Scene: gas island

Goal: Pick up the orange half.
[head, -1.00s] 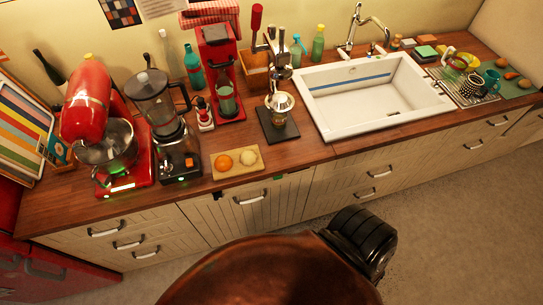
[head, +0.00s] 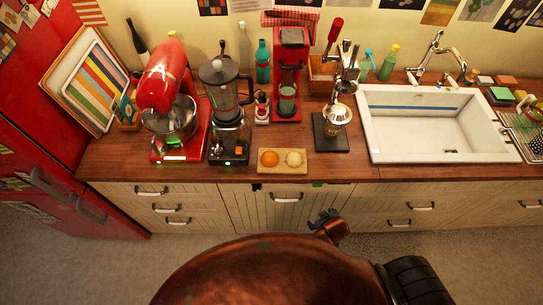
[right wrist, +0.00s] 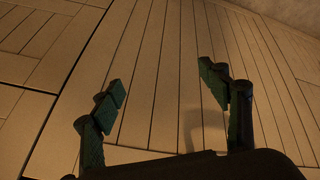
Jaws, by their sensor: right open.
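A small wooden board (head: 282,171) lies near the front edge of the counter. On it sit a round orange piece (head: 269,158), orange side showing, and beside it a pale yellowish round piece (head: 294,159). I cannot tell for sure which shows a cut face. My right gripper (head: 322,218) is in front of the cabinet doors, below counter height and to the right of the board. In the right wrist view the right gripper (right wrist: 165,98) is open and empty, with only cabinet panels between and behind its fingers. My left gripper is not in view.
A blender (head: 229,110) and a red stand mixer (head: 172,105) stand left of the board. A citrus press (head: 335,120) stands on a dark base to its right, then a white sink (head: 430,149). The counter's front edge lies between the gripper and the board.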

